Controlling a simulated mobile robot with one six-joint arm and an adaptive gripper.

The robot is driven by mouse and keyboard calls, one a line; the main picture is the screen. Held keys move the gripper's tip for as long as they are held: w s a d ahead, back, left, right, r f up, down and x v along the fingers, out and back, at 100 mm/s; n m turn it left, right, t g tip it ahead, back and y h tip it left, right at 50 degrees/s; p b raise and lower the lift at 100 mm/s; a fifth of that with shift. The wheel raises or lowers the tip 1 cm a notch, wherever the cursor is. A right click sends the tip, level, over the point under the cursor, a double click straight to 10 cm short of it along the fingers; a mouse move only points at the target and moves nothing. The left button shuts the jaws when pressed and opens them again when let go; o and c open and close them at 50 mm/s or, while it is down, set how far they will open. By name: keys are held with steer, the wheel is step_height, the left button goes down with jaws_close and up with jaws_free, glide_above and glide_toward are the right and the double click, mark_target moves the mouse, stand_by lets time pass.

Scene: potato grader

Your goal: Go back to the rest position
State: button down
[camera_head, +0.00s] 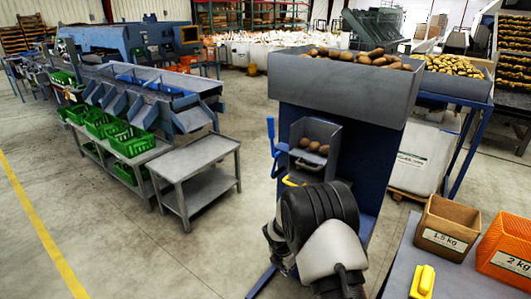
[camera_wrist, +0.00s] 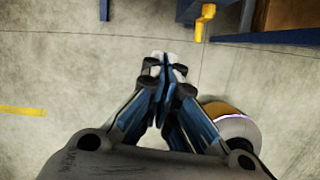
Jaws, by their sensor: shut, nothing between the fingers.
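My gripper (camera_wrist: 165,62) shows in the wrist view with its blue-sided fingers together and nothing between them. It hangs over bare concrete floor. In the head view my arm is folded in front of the blue potato hopper (camera_head: 320,182), and its dark and pale links hide the lower part of that machine. My gripper's fingers are hidden there.
The hopper's tray (camera_head: 340,88) holds potatoes, with several more in its chute (camera_head: 313,132). A table at the lower right bears a 1.5 kg box (camera_head: 447,228), an orange 2 kg crate (camera_head: 505,250) and a yellow object (camera_head: 422,282). A grey side table (camera_head: 195,160) stands left. Floor at left is clear.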

steer(key=s+d+r+m, duration=0.2)
steer(key=s+r+m, duration=0.15)
steer(key=r, duration=0.55)
steer(key=s+d+r+m+t, duration=0.1)
steer(key=s+d+r+m, duration=0.15)
steer(key=r+m, duration=0.45)
steer(key=s+d+r+m, duration=0.1)
steer(key=s+r+m, duration=0.15)
steer(key=r, duration=0.85)
steer(key=s+r+m, duration=0.3)
steer(key=s+m, duration=0.1)
steer(key=s, duration=0.5)
steer(key=s+d+r+m+y, duration=0.1)
steer(key=s+r+m, duration=0.1)
steer(key=s+m, duration=0.3)
steer(key=s+r+m+t, duration=0.1)
steer(key=s+r+m, duration=0.2)
steer(key=s, duration=1)
steer(key=shift+d+r+m+y, duration=0.15)
steer(key=shift+r+m+y, duration=0.25)
steer(key=shift+m, duration=0.6)
